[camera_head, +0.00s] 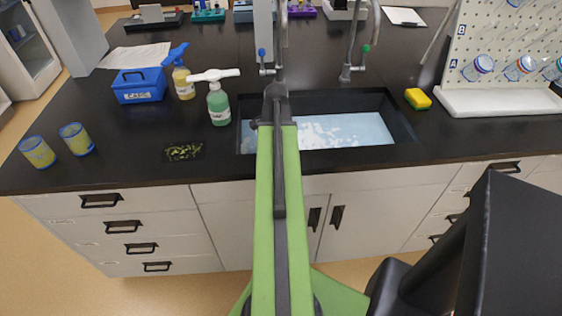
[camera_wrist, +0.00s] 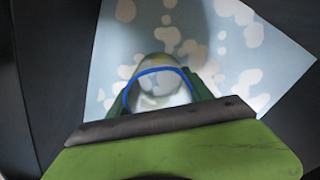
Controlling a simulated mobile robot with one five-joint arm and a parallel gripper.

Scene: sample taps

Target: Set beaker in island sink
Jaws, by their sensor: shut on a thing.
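In the wrist view my gripper (camera_wrist: 161,97) is shut on a clear glass beaker (camera_wrist: 158,72) with a blue rim. The green fingers lie on both sides of it, and I look down into its open mouth. Behind the beaker is the pale blue sink water (camera_wrist: 255,62) with white foam patches. In the head view the black island sink (camera_head: 402,122) is set in the dark counter, with foamy water (camera_head: 350,131) in it. My green arm reaches over the sink's left part and hides the gripper and beaker there. The gap between beaker and water cannot be told.
A grey tap (camera_head: 351,62) with a green knob stands behind the sink. A green soap bottle (camera_head: 219,105) stands close to its left, and a yellow sponge (camera_head: 417,98) lies at its right. Two yellowish beakers (camera_head: 76,139) stand at the counter's left. A pegboard (camera_head: 505,45) stands at right.

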